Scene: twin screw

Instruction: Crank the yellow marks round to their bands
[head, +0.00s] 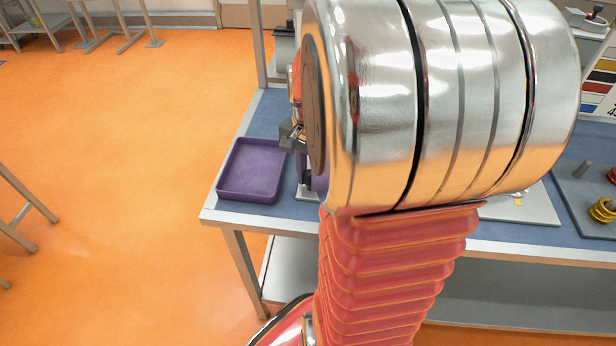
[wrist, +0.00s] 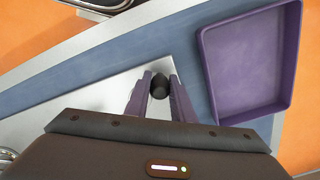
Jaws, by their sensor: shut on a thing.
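My gripper (wrist: 159,98) shows in the wrist view with its two purple fingers on either side of a black knob (wrist: 159,86), shut on it. The knob stands over a pale grey plate (wrist: 95,107) on the blue bench top. I cannot see the rest of the crank under it. In the head view my own arm hides most of the work area, including the knob. A small yellow patch (head: 518,202) shows on a pale plate (head: 540,208) right of my arm; I cannot tell whether it is a mark. No bands can be made out.
A purple tray (head: 252,172) lies empty at the bench's left end, close to the gripper; it also shows in the wrist view (wrist: 250,60). A yellow ringed object (head: 602,210) sits on a dark grey board (head: 585,185) at far right.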

